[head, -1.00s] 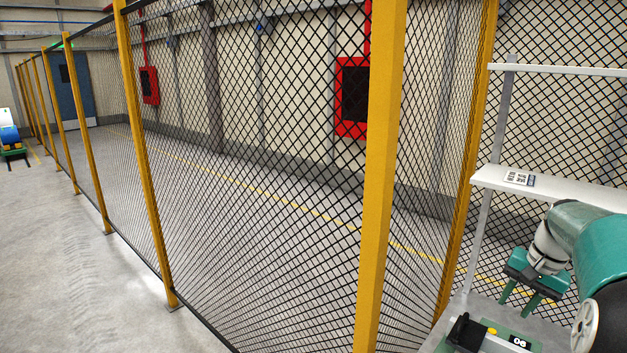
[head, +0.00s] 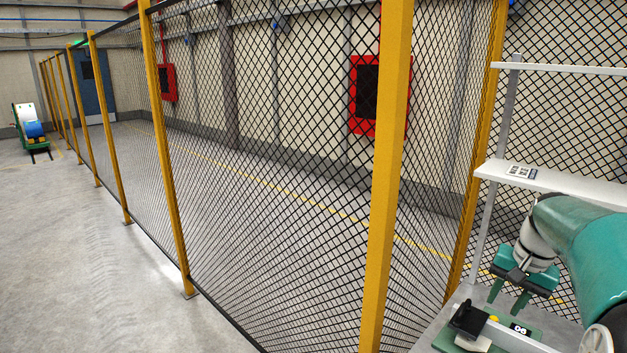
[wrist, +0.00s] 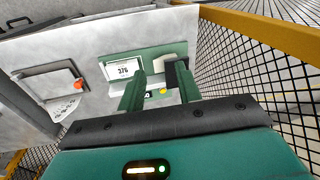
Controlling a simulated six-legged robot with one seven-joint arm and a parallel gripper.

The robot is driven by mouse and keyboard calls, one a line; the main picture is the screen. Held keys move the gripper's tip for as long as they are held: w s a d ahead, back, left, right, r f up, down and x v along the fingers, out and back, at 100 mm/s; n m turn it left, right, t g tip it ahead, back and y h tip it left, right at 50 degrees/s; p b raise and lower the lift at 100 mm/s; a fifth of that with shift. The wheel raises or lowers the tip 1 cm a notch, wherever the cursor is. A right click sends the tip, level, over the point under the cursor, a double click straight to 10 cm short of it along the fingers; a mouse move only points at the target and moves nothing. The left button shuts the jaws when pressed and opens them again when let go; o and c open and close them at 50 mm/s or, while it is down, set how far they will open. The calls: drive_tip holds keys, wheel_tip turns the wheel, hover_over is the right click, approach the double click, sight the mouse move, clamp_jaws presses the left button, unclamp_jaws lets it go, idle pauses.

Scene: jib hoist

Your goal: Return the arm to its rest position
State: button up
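My gripper (head: 508,298) hangs at the right of the head view on my green arm, fingers pointing down. Its two green fingers stand apart with nothing visible between them, and it is open. It also shows in the wrist view (wrist: 159,88). Below it in the head view is a green device (head: 500,336) with a black part, a yellow spot and a numbered label. In the wrist view, a green panel (wrist: 113,54) with a white numbered plate lies beyond the fingertips. I cannot tell whether the fingers touch anything, but they look clear.
A white shelf (head: 548,181) with a printed label stands behind my arm. A yellow-framed mesh fence (head: 388,180) runs close along the left of it. In the wrist view, a grey box with an orange knob (wrist: 78,84) is at left. Open floor (head: 80,250) lies left of the fence.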

drive_tip(key=s+a+r+n+t+h, duration=0.1)
drive_tip(key=s+a+r+n, duration=0.15)
drive_tip(key=a, duration=0.65)
drive_tip(key=s+a+r+n+t, duration=0.15)
drive_tip(key=s+a, duration=0.25)
drive_tip(key=a, duration=0.5)
drive_tip(key=s+a+f+n+t, duration=0.1)
drive_tip(key=s+a+f+n, duration=0.3)
drive_tip(key=s+a, duration=0.5)
drive_tip(key=shift+s+a+f, duration=0.25)
drive_tip(key=shift+s+a, duration=0.05)
drive_tip(key=shift+s, duration=0.4)
